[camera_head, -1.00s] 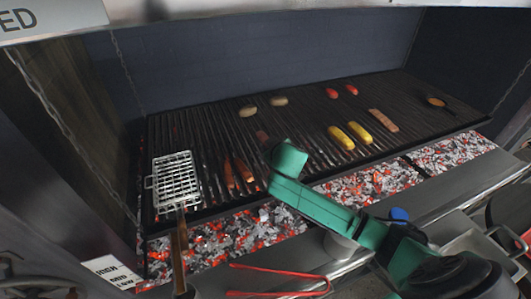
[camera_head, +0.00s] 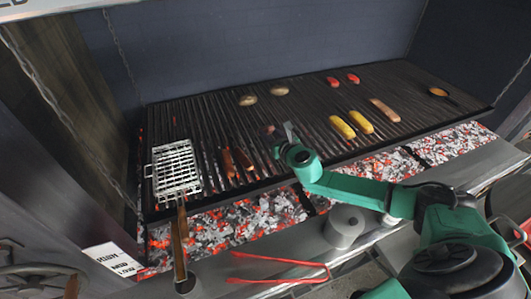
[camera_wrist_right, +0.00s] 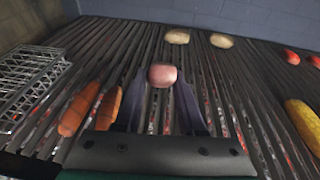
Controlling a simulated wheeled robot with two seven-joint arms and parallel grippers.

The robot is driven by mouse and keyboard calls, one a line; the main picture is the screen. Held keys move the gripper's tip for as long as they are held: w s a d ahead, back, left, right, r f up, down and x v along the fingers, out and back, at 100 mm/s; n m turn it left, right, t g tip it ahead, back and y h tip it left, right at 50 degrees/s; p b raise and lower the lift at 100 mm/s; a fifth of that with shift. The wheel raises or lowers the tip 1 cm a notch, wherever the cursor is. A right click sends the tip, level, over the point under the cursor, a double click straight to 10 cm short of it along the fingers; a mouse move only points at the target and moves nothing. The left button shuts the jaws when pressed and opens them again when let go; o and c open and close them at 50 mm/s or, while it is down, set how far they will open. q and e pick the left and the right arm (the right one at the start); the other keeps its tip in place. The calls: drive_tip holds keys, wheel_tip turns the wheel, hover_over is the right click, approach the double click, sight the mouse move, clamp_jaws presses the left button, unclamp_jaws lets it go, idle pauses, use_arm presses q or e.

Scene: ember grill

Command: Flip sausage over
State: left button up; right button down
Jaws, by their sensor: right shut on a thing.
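A pinkish sausage (camera_wrist_right: 162,76) is seen nearly end-on between the dark fingers of my right gripper (camera_wrist_right: 161,88) in the right wrist view. The fingers are shut on it, one on each side. In the head view my right gripper (camera_head: 286,133) is over the middle of the grill grate, and a small part of this sausage (camera_head: 270,129) shows just left of it. Whether the sausage touches the bars is hard to tell. Two reddish-brown sausages (camera_head: 228,163) (camera_head: 243,159) lie left of the gripper. My left gripper is not in view.
A wire grill basket (camera_head: 175,170) lies on the left of the grate. Red tongs (camera_head: 280,281) lie in front.

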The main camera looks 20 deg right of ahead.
drive_tip(key=f+b, duration=0.1)
drive_tip(key=f, duration=0.1)
drive_tip(key=w+f+b, duration=0.1)
drive_tip(key=f+b, duration=0.1)
drive_tip(key=f, duration=0.1)
drive_tip(key=shift+w, duration=0.2)
drive_tip(key=shift+r, duration=0.2)
drive_tip(key=c, duration=0.8)
unclamp_jaws()
drive_tip(key=shift+s, duration=0.1)
drive_tip(key=o, duration=0.6)
